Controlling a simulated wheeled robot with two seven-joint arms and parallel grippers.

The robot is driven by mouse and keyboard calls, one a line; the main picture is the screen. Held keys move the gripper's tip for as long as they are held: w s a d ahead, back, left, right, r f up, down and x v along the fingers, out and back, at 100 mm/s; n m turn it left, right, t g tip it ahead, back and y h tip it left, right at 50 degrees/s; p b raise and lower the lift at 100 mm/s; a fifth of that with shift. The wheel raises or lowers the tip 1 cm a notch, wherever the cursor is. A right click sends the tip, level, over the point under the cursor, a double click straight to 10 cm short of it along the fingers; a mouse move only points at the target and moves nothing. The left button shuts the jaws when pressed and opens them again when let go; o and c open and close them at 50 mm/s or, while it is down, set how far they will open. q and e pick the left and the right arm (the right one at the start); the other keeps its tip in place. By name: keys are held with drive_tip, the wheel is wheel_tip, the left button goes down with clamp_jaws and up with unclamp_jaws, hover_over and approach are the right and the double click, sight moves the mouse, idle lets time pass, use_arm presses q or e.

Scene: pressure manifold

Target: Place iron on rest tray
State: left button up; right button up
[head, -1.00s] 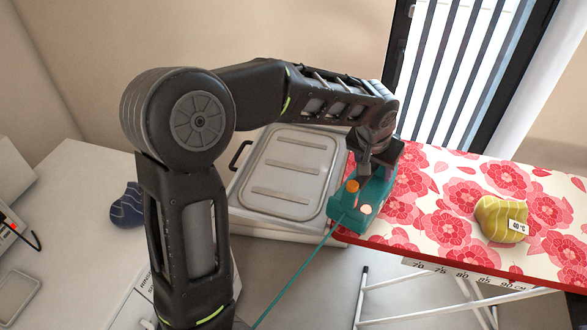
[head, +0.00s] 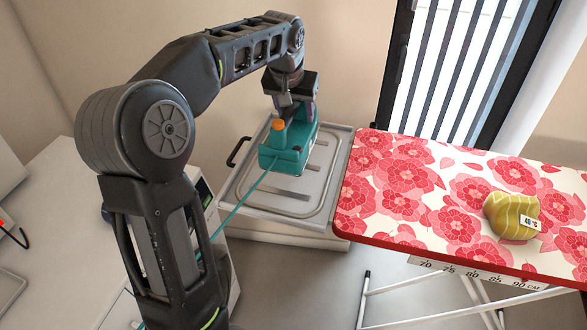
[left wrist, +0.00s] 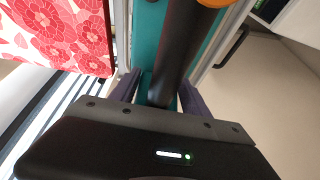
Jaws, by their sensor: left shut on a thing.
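The teal iron (head: 290,150) with an orange knob is in my left gripper (head: 292,106), which is shut on its handle. In the head view it is over the grey metal rest tray (head: 318,190); I cannot tell whether its sole touches the tray. A teal cord runs from the iron down to the lower left. In the left wrist view the dark handle and teal body of the iron (left wrist: 148,45) lie between the fingers (left wrist: 157,92). My right gripper is not in view.
The ironing board (head: 400,190) with a red flower cover is right of the tray. A yellow-green striped cloth (head: 505,213) with a temperature tag lies on it. A black handle (head: 238,152) is on the tray's left side. A white surface (head: 60,230) is at left.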

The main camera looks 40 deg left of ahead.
sight(292, 125)
use_arm(q)
drive_tip(key=shift+s+a+r, duration=0.1)
drive_tip(key=shift+a+r, duration=0.2)
drive_tip(key=shift+a, duration=0.1)
drive_tip(key=shift+f+p, duration=0.3)
drive_tip(key=shift+f, duration=2.8)
drive_tip(key=shift+f, duration=0.15)
drive_tip(key=shift+f, duration=1.75)
drive_tip(key=shift+f, duration=0.2)
drive_tip(key=o, duration=1.6)
